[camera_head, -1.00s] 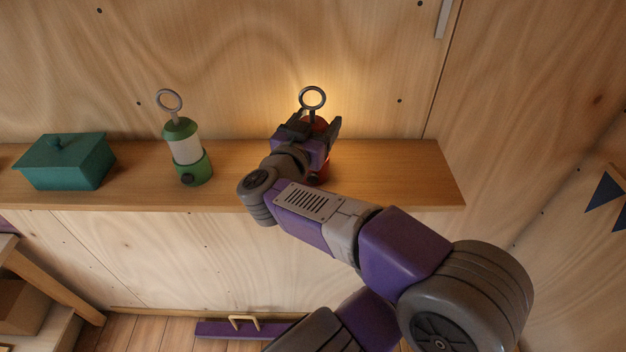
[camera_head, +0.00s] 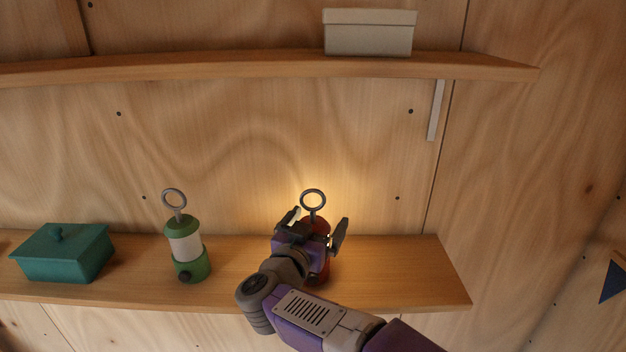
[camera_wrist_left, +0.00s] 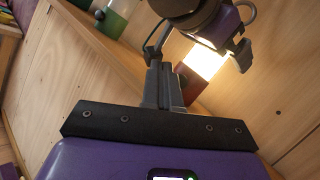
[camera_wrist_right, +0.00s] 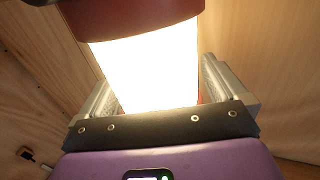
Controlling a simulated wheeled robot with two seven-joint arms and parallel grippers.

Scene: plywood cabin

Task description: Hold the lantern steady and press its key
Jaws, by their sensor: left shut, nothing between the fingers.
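The lit red lantern (camera_head: 320,268) stands on the lower shelf with its grey ring up, mostly hidden behind my right gripper (camera_head: 315,226). That gripper is open, one finger on each side of the lantern. In the right wrist view the glowing white lantern glass (camera_wrist_right: 150,68) shows between the spread fingers, under a red part. My left gripper (camera_wrist_left: 160,72) is outside the head view. In the left wrist view it is shut and empty, in front of the glowing lantern (camera_wrist_left: 204,62), with my right gripper above.
A green lantern (camera_head: 186,247) with a dark knob stands to the left on the lower shelf (camera_head: 400,285). A teal lidded box (camera_head: 62,256) is further left. A pale box (camera_head: 369,35) sits on the upper shelf (camera_head: 200,68). The lower shelf's right end is clear.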

